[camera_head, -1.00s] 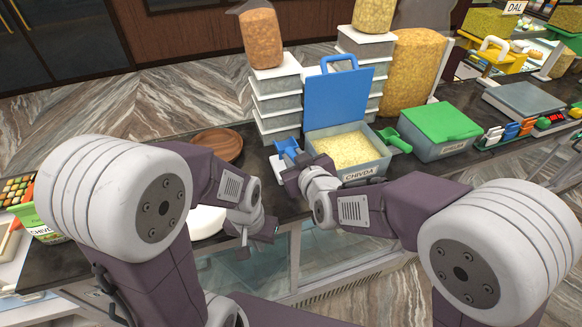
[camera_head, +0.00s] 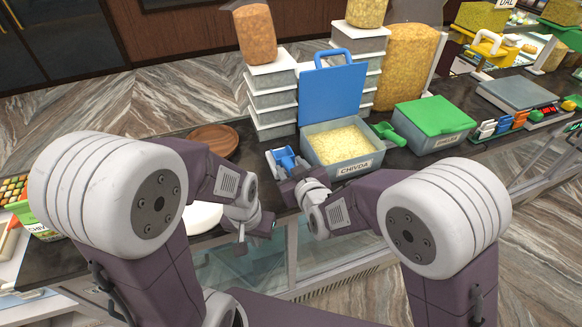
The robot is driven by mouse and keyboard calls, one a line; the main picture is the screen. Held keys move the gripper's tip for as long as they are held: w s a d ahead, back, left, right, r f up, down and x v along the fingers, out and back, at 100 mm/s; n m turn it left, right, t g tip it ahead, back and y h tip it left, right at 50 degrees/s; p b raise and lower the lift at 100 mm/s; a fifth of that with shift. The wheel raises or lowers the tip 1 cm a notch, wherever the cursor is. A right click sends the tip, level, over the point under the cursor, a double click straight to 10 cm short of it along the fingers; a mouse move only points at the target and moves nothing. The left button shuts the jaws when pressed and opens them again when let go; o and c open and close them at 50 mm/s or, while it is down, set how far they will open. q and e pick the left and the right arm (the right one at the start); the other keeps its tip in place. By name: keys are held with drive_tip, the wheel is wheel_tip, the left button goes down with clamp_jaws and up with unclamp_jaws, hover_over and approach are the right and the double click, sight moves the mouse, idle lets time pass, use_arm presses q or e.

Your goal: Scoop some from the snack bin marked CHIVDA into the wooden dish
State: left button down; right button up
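The snack bin marked CHIVDA (camera_head: 356,170) stands on the dark counter, full of yellow snack, with its blue lid (camera_head: 331,92) raised at the back. A blue scoop (camera_head: 287,159) lies left of the bin. The brown wooden dish (camera_head: 213,140) is further left and looks empty. My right gripper (camera_head: 287,188) is just in front of the blue scoop; whether they touch is unclear, and its wrist hides its fingers. My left gripper (camera_head: 241,247) hangs low at the counter's front edge, away from the dish, with its fingertips too small to judge.
A green scoop (camera_head: 389,134) sits right of the bin, beside a green-lidded bin (camera_head: 434,117). Stacked white-lidded tubs (camera_head: 272,97) stand behind. A white round item (camera_head: 203,217) is partly hidden by my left arm. Clear counter lies between dish and blue scoop.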

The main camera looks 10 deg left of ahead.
drive_tip(key=shift+w+a, duration=0.1)
drive_tip(key=shift+w, duration=0.05)
drive_tip(key=shift+r+p, duration=0.15)
drive_tip(key=shift+p, duration=0.15)
drive_tip(key=s+d+b, duration=0.1)
drive_tip(key=s+b, duration=0.1)
drive_tip(key=s+d+b, duration=0.1)
drive_tip(key=shift+s+d+r, duration=0.3)
drive_tip(key=shift+s, duration=0.1)
drive_tip(key=v, duration=0.3)
drive_tip(key=shift+s+d+r+b, duration=0.2)
drive_tip(key=shift+s+r+b, duration=0.05)
drive_tip(key=shift+b, duration=0.05)
drive_tip(key=shift+s+d+r, duration=0.2)
drive_tip(key=shift+s+d, duration=0.05)
drive_tip(key=shift+s, duration=0.1)
